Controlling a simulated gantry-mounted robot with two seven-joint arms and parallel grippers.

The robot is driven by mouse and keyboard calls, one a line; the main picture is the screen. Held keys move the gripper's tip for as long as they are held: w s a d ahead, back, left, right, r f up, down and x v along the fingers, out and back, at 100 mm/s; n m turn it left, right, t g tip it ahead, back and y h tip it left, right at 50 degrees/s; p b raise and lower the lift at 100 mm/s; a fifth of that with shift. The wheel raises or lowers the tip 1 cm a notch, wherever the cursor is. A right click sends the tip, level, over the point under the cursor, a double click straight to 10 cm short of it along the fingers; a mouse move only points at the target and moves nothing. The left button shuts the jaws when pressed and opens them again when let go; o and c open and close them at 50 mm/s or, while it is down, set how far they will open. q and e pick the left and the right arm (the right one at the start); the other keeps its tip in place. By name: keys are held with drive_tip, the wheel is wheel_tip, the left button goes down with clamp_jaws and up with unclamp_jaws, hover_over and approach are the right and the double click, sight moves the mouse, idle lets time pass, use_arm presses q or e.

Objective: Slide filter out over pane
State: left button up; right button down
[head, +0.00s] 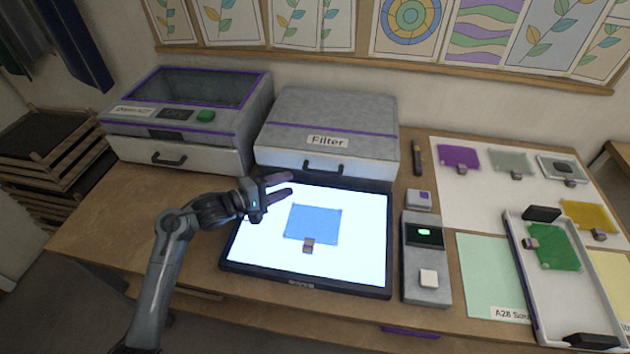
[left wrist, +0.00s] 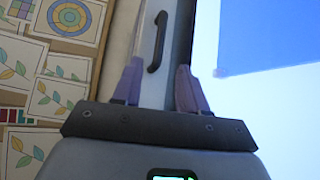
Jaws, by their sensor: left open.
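The grey Filter box (head: 330,117) stands at the back of the table, its drawer front closed. A dark handle (head: 323,168) is on its white front and also shows in the left wrist view (left wrist: 157,42). The blue pane (head: 312,225), with a small brown tab at its lower edge, lies on the lit panel (head: 262,258). It also shows in the left wrist view (left wrist: 265,35). My left gripper (head: 291,183) is open and empty, over the panel's back left edge, just short of the handle. In the left wrist view the handle lies ahead, between the lines of the two fingers (left wrist: 160,66). My right gripper is not in view.
A grey oven-like box (head: 186,115) with a drawer stands left of the Filter box. A grey control unit (head: 427,262) sits right of the panel. A white tray (head: 518,258) and several coloured panes lie farther right. The table's front left is clear.

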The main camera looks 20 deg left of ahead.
use_arm(q)
drive_tip(key=b+x, duration=0.3)
drive_tip(key=x, duration=0.7)
drive_tip(key=shift+w+d+f, duration=0.1)
drive_tip(key=shift+w+d, duration=0.05)
clamp_jaws()
